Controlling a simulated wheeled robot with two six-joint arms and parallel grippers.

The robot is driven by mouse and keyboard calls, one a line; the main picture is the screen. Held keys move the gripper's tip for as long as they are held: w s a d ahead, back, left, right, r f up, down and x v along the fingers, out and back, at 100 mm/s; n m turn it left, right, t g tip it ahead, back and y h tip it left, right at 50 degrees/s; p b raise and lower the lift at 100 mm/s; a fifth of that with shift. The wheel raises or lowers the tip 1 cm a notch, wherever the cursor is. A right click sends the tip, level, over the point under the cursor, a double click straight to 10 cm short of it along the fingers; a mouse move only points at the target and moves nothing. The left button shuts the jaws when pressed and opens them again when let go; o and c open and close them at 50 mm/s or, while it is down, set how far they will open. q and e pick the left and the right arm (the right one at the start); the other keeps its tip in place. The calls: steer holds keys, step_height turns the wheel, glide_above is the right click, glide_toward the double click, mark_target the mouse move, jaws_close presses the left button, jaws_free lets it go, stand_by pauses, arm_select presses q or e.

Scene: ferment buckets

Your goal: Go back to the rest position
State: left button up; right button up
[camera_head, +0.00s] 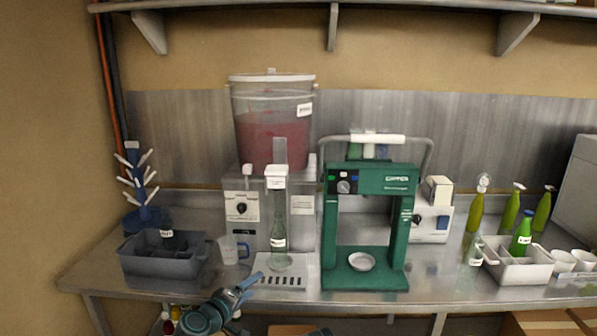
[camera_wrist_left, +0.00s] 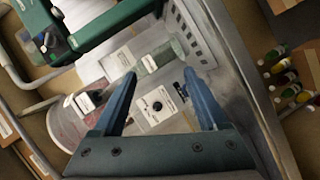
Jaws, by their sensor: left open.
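My left gripper (camera_head: 246,286) is at the front edge of the steel counter, low in the head view, just below the filler's drip grate. Its two blue fingers (camera_wrist_left: 163,100) are spread in the left wrist view with nothing between them. Beyond them stands the filler machine (camera_head: 241,208), with a clear bottle (camera_head: 279,233) upright under its spout. The bottle also shows in the left wrist view (camera_wrist_left: 158,60). My right gripper does not show in either view.
A green capping machine (camera_head: 331,240) stands to the right of the filler. A grey bin (camera_head: 160,268) and a clear jug (camera_head: 229,250) are on the left. Bottles and boxes sit below the counter (camera_head: 440,293).

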arm_select(q)
steer(key=s+f+m+g+y, duration=0.3)
steer(key=s+f+m+g, duration=0.4)
steer(key=s+f+g, duration=0.55)
steer(key=s+a+f+m+y, duration=0.2)
steer(key=s+a+f+y, duration=0.2)
steer(key=s, duration=0.1)
steer(key=s+d+r+m+g+p, duration=0.1)
steer(key=s+d+r+m+p, duration=0.2)
steer(key=d, duration=0.7)
steer(key=s, duration=0.2)
steer(key=shift+s+d+y, duration=0.3)
steer(key=shift+d+y, duration=0.1)
